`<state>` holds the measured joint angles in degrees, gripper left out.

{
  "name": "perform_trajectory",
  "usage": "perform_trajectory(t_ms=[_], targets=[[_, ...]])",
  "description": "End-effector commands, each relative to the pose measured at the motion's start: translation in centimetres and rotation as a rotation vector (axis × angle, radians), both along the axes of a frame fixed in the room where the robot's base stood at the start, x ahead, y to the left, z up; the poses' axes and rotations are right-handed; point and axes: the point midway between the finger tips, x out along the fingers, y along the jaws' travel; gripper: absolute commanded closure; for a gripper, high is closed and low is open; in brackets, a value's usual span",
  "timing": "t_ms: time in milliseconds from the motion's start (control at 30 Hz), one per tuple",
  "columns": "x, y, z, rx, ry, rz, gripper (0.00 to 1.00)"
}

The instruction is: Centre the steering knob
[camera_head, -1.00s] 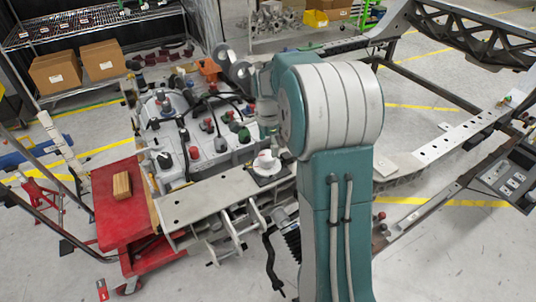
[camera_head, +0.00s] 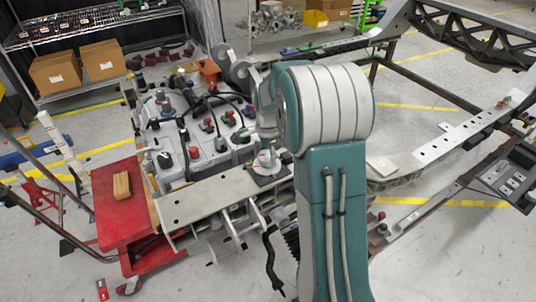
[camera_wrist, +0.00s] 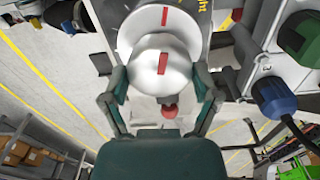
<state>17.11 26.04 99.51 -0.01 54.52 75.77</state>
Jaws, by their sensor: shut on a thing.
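The steering knob (camera_wrist: 150,58) is white with a red line on its top, in the wrist view. The line runs nearly along the picture's vertical, slightly tilted. A second red mark sits on the white dial (camera_wrist: 138,18) behind it, and the two look nearly in line. My gripper (camera_wrist: 160,76) has one finger on each side of the knob and is shut on it. In the head view the white knob (camera_head: 266,162) is small and partly covered by my gripper, above a dark square plate (camera_head: 277,176) on the beam.
Partly cut-off yellow lettering (camera_wrist: 203,5) is beside the dial. Green (camera_wrist: 300,38) and blue (camera_wrist: 272,97) knobs stand to the right in the wrist view. A red cart (camera_head: 125,210) carrying a wooden block (camera_head: 122,186) stands left. Several other controls crowd the panel behind.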

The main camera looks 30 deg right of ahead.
Motion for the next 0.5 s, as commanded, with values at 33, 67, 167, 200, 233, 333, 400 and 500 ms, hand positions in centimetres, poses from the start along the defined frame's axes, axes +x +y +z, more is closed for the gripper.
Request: perform_trajectory(t_ms=[33, 67, 167, 200, 233, 333, 400, 500], targets=[[0.09, 0.02, -0.07, 0.000, -0.002, 0.006, 0.69], [0.09, 0.02, -0.08, 0.000, -0.003, 0.011, 0.69], [0.11, 0.02, -0.08, 0.000, -0.003, 0.035, 0.69], [0.12, 0.02, -0.09, 0.000, -0.003, 0.051, 0.69], [0.13, 0.02, -0.09, 0.000, -0.003, 0.064, 0.69], [0.16, 0.02, -0.10, 0.000, -0.003, 0.121, 0.69], [0.18, 0.03, -0.10, -0.001, -0.003, 0.171, 0.69], [0.21, 0.04, -0.10, -0.001, -0.003, 0.256, 0.69]])
